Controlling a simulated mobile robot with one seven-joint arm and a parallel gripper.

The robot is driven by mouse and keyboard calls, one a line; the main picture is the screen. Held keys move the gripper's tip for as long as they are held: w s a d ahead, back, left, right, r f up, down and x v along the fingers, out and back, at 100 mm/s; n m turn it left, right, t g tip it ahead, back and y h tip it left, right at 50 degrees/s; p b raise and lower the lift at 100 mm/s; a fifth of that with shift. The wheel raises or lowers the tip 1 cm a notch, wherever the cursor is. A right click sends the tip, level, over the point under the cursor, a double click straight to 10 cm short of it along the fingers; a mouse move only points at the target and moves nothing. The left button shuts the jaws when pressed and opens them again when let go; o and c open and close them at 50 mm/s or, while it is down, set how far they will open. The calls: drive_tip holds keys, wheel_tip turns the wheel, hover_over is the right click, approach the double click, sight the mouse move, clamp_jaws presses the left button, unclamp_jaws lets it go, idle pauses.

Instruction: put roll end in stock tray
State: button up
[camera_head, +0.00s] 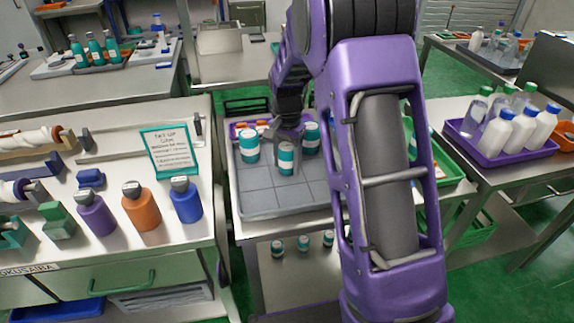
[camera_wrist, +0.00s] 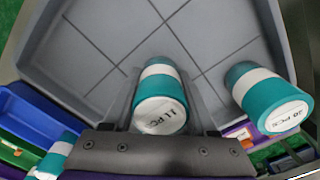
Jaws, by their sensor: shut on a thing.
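My gripper (camera_head: 288,138) reaches down over the grey tray with a grid floor (camera_head: 262,204), which also shows in the wrist view (camera_wrist: 95,42). It is shut on a teal roll with a white band (camera_head: 286,160). In the wrist view the held roll (camera_wrist: 160,97) sits between both fingers, its pale end marked "11 PCS". It is within the tray's outline; I cannot tell whether it touches the floor. A similar roll (camera_head: 249,150) stands to its left and another (camera_head: 311,140) to its right. In the wrist view a roll marked "20 PCS" (camera_wrist: 265,97) is beside the right finger.
Left is a bench with purple (camera_head: 96,216), orange (camera_head: 141,208) and blue (camera_head: 186,202) bottles and a teal-framed sign (camera_head: 168,153). More rolls (camera_head: 303,244) stand on the shelf below. Right is a purple tray of bottles (camera_head: 500,140). The tray's front is clear.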

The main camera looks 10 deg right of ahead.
drive_tip(key=shift+f, duration=0.35)
drive_tip(key=shift+f, duration=0.2)
drive_tip(key=o, duration=1.4)
drive_tip(key=shift+c, duration=0.2)
drive_tip(key=shift+r, duration=0.1)
wheel_tip(320, 180, up, 12)
drive_tip(key=shift+r+p, duration=0.15)
drive_tip(key=shift+p, duration=0.8)
